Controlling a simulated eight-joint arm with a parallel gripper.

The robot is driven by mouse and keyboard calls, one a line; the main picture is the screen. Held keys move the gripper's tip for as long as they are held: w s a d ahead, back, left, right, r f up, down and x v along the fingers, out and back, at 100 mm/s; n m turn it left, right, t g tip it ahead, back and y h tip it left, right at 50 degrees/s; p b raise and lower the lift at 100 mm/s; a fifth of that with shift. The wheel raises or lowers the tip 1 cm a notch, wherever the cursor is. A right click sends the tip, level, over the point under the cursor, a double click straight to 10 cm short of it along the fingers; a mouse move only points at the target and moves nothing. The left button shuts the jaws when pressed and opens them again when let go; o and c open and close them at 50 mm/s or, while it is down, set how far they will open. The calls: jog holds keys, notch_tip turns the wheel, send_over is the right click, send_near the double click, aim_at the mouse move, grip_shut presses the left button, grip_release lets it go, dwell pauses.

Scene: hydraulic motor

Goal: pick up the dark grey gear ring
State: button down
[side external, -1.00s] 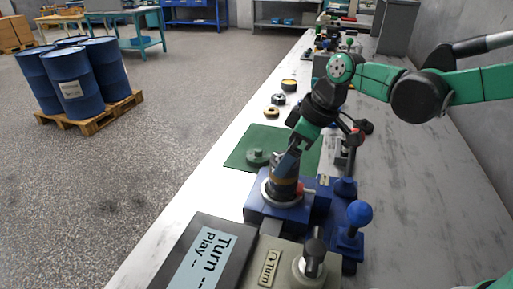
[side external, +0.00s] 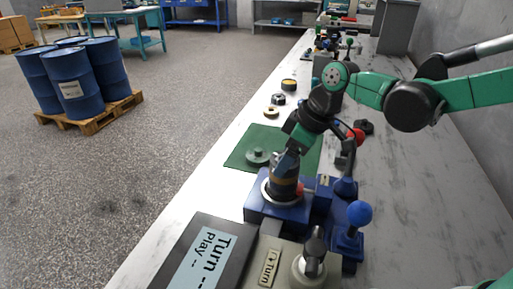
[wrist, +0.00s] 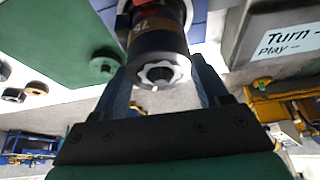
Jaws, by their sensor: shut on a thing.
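A dark cylindrical stack (side external: 283,187) stands upright in the blue fixture (side external: 261,209), with an orange-brown band around it. In the wrist view its near end is a dark grey gear ring (wrist: 157,50) around a pale toothed centre with a small white pin. My gripper (side external: 287,160) is at the top of the stack in the side view. In the wrist view my gripper's fingers (wrist: 165,72) lie on both sides of the dark ring, shut on it. The ring appears in line with the stack; I cannot tell whether it is lifted.
A green mat (side external: 240,158) with a round green part (side external: 257,156) lies to the left. Several small rings, including a tan one (side external: 271,112), lie beyond it. A blue-knobbed lever (side external: 358,214) stands close right of the fixture. A display box (side external: 205,250) is in front.

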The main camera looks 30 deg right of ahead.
notch_tip(320, 180, up, 20)
dwell(0.6)
jog(key=shift+r, duration=0.15)
jog(key=shift+r, duration=0.65)
jog(key=n+g, duration=0.1)
jog(key=n, duration=0.3)
send_over(277, 160)
jog(key=d, duration=0.2)
notch_tip(277, 160, down, 8)
jog(key=f+n, duration=0.1)
jog(key=f, duration=0.1)
jog(key=f+n+g+y, duration=0.1)
jog(key=f, duration=0.1)
jog(key=f+n, duration=0.1)
jog(key=f, duration=0.1)
jog(key=shift+s+f, duration=0.2)
jog(key=shift+s, duration=0.05)
jog(key=shift+f, duration=1.6)
